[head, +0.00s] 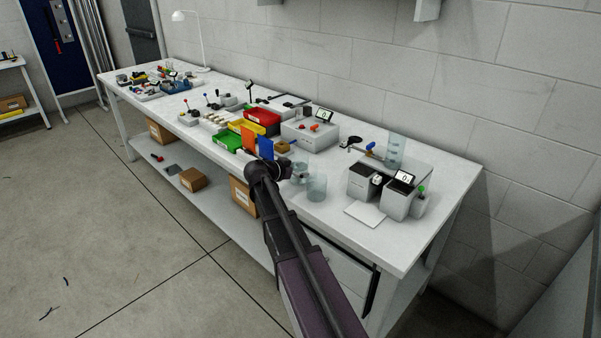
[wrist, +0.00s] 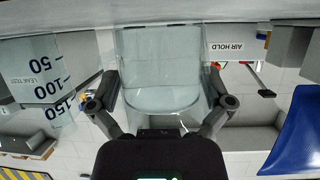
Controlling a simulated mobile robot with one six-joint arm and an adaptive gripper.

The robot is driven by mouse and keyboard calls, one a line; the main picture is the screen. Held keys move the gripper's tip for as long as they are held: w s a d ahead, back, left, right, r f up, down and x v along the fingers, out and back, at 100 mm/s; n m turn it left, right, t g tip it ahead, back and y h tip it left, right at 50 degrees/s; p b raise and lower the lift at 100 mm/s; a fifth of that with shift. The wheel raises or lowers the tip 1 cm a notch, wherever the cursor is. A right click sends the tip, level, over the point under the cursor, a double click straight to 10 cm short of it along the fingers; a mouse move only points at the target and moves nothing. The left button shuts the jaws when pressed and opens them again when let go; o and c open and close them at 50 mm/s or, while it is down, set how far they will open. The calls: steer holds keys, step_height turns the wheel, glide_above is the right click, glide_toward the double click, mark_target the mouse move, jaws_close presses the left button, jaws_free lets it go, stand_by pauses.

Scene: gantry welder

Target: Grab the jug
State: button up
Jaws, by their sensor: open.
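In the wrist view a clear, open-looking container, which I take as the jug (wrist: 160,75), stands between the two fingers of my gripper (wrist: 162,88). The fingers are apart, one on each side of it; I cannot tell whether either touches it. In the head view my gripper (head: 270,168) is over the near part of the workbench, partly hidden by my arm. Just right of it are a clear vessel (head: 299,173) and a clear cylinder (head: 317,187); I cannot tell which is the jug between the fingers.
A clear vessel marked 50, 100, 150 (wrist: 45,85) stands left in the wrist view, a blue panel (wrist: 298,135) right. On the workbench (head: 430,240) are a red bin (head: 262,120), a grey box (head: 309,136), a tall cylinder (head: 396,150) and a display unit (head: 398,198).

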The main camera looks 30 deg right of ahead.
steer(key=shift+c, duration=0.2)
steer(key=c, duration=1)
steer(key=shift+o, duration=0.2)
steer(key=shift+r+p, duration=0.4)
step_height(320, 180, up, 9)
steer(key=p, duration=0.8)
steer(key=shift+p, duration=0.4)
steer(key=shift+r, duration=0.1)
stand_by(0.7)
